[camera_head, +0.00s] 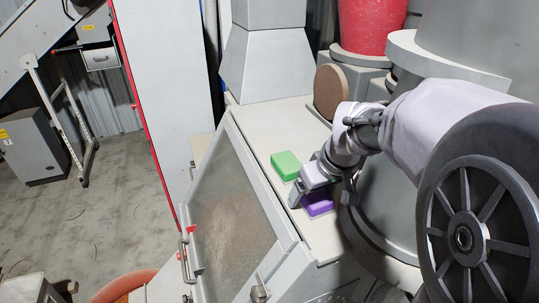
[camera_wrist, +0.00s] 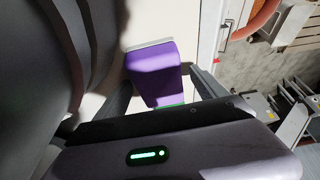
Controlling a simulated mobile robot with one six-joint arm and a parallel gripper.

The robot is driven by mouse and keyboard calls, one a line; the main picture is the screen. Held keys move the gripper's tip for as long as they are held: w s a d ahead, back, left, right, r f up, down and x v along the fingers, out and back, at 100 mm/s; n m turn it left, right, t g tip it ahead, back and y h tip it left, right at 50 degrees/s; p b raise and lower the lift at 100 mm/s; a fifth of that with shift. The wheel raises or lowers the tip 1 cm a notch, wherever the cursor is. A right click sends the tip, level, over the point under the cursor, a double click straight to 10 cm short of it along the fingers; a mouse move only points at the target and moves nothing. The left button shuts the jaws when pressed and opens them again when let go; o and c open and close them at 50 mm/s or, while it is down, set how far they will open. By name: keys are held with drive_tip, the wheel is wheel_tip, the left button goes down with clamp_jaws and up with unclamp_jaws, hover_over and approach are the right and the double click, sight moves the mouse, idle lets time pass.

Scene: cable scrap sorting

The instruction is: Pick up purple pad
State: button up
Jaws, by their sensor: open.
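The purple pad (camera_head: 318,204) lies on the pale top of the machine, partly hidden by my gripper (camera_head: 300,196) in the head view. In the wrist view the purple pad (camera_wrist: 155,75) shows between my two open fingers, with a pale strip along its far edge. My gripper (camera_wrist: 162,92) is open, with one finger on each side of the pad. I cannot tell whether the fingers touch it. A green pad (camera_head: 286,165) lies just behind the purple one, and a thin green edge shows below the purple pad in the wrist view.
A sloped window (camera_head: 235,200) in a pale frame borders the machine top on the left. A brown disc (camera_head: 330,90) stands behind the pads, near a red bucket (camera_head: 368,25). A large grey housing stands close on the right. Open floor (camera_head: 110,205) lies far left.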

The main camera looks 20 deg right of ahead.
idle(0.3)
drive_tip(key=c, duration=1.4)
drive_tip(key=shift+r+p, duration=0.45)
drive_tip(key=shift+c, duration=0.2)
drive_tip(key=r, duration=0.3)
drive_tip(key=shift+s+a+b, duration=0.2)
drive_tip(key=shift+a+b, duration=0.1)
drive_tip(key=shift+b, duration=0.1)
drive_tip(key=s+a+b, duration=0.1)
drive_tip(key=s+a, duration=0.2)
drive_tip(key=a, duration=0.3)
drive_tip(key=s+a+r+b, duration=0.1)
drive_tip(key=s+a, duration=0.3)
drive_tip(key=a, duration=0.3)
drive_tip(key=shift+s+a+r+b, duration=0.15)
drive_tip(key=shift+s+r+b, duration=0.1)
drive_tip(key=shift+s+b, duration=0.05)
